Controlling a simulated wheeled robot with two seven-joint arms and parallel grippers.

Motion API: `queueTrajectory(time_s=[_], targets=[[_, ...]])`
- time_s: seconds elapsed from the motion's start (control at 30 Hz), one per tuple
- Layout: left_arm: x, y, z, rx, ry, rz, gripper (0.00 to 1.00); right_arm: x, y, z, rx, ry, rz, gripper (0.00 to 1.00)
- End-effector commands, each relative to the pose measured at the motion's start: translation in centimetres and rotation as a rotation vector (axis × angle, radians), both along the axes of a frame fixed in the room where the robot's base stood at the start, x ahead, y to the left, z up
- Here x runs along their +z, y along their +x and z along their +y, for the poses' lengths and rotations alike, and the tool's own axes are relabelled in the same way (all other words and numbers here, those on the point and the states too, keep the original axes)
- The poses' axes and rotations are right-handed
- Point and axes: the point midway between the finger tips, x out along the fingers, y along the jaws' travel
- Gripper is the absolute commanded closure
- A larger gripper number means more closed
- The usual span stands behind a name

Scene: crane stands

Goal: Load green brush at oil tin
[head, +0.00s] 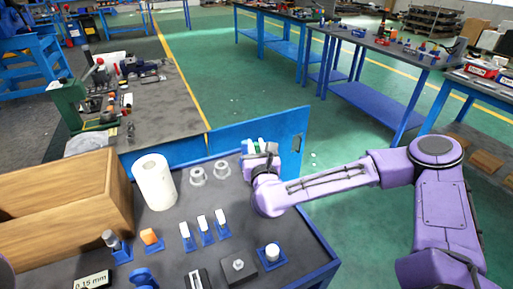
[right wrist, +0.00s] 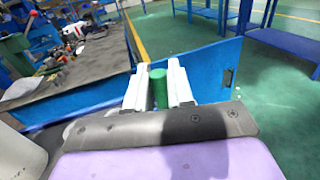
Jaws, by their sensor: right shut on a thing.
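My right gripper (head: 262,150) is at the far edge of the blue-rimmed table, above its surface. It is shut on the green brush, whose green handle (right wrist: 159,88) shows between the two white fingers in the right wrist view. In the head view only a bit of green shows between the fingers. The brush's lower part is hidden. I cannot tell for sure which thing is the oil tin; two small grey round pieces (head: 197,176) stand just left of the gripper. My left gripper is not in view.
A white roll (head: 154,183) and a wooden box (head: 75,205) stand at the left. Blue stands with white pieces (head: 203,224), an orange piece (head: 149,236) and a white-topped stand (head: 271,252) fill the front. A blue panel (head: 285,140) rises behind the gripper.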

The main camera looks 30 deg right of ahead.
Motion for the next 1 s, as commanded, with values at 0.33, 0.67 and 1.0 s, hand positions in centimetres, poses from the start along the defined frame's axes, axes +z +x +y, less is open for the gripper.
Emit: queueTrajectory(time_s=[0.33,0.67,1.0], targets=[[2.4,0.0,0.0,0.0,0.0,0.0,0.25,4.0,0.0,0.0,0.001,0.0,-0.005,1.0],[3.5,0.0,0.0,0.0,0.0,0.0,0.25,6.0,0.0,0.0,0.001,-0.001,-0.005,1.0],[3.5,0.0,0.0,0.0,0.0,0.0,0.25,6.0,0.0,0.0,0.001,0.0,-0.006,1.0]])
